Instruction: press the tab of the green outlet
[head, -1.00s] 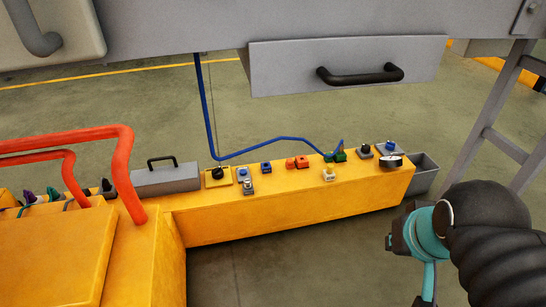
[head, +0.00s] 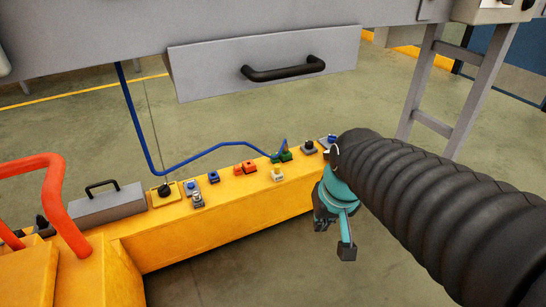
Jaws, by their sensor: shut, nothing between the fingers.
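The green outlet (head: 285,156) is a small green block on top of the yellow beam, near its right part. A blue hose (head: 210,149) runs to it and ends at its top. The tab is too small to make out. My gripper (head: 334,236) hangs in front of the beam, to the right of the outlet and lower in the picture. It is shut and empty, apart from the outlet.
The yellow beam (head: 220,232) also bears an orange block (head: 245,168), a cream block (head: 277,174), blue blocks (head: 214,176) and a grey case (head: 107,205). Orange pipes (head: 62,215) rise at left. A grey drawer (head: 220,75) overhangs behind. Floor in front is clear.

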